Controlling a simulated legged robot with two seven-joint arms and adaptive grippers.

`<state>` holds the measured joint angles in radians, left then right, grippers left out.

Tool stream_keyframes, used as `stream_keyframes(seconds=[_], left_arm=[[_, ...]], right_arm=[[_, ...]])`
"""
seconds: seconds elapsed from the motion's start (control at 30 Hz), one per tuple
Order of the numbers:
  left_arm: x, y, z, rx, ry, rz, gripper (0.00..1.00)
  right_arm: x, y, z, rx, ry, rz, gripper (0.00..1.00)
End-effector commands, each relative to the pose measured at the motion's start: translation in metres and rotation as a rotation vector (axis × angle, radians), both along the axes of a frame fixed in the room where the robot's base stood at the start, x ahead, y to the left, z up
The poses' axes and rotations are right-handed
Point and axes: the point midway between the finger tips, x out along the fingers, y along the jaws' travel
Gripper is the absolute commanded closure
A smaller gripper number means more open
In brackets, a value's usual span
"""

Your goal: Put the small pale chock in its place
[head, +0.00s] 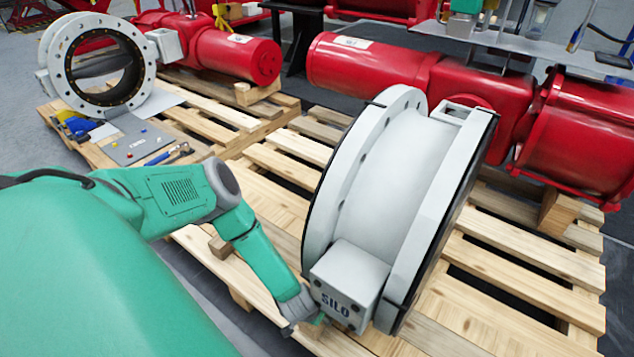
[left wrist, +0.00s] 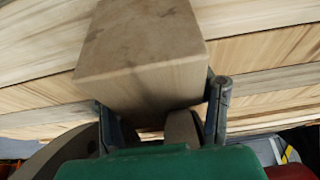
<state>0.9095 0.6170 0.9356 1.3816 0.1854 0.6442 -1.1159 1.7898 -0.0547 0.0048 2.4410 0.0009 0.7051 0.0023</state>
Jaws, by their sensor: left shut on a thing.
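The pale chock, a wooden block (left wrist: 145,45), fills the upper middle of the left wrist view. My left gripper (left wrist: 160,108) is shut on it, with one finger on each side. In the head view my left gripper (head: 306,323) is low at the front, close beside the grey box marked SILO (head: 345,285) on the large white valve (head: 385,185). The chock cannot be made out there. I cannot tell whether the chock touches the planks behind it. My right gripper is not in view.
The white valve stands tilted on a slatted wooden pallet (head: 480,290). Red actuator cylinders (head: 375,70) lie behind it. Another round valve (head: 62,60), a grey plate (head: 135,142) and tools are on the left pallet. Bare slats lie right of the white valve.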

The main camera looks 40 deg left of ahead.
Motion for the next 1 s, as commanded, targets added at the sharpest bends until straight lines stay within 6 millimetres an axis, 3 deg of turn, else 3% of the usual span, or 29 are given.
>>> stream_keyframes(seconds=[0.03, 0.37, 0.4, 0.43, 0.77, 1.0], left_arm=[[-0.007, 0.001, -0.013, -0.001, 0.01, 0.002, 0.91], [-0.006, 0.002, -0.014, -0.004, 0.009, 0.001, 0.91], [-0.007, 0.002, -0.014, -0.003, 0.009, 0.0, 0.35], [-0.007, 0.002, -0.014, -0.003, 0.009, 0.0, 0.29], [-0.007, 0.001, -0.012, -0.002, 0.009, 0.0, 0.29], [-0.019, 0.001, 0.022, -0.005, 0.008, -0.002, 0.29]], right_arm=[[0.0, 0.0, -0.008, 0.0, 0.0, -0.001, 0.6], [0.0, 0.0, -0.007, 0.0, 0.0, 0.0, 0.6], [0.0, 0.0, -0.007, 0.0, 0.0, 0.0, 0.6], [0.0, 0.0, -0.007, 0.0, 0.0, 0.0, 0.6], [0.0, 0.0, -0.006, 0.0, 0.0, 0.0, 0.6], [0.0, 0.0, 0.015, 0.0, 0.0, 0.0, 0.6]])
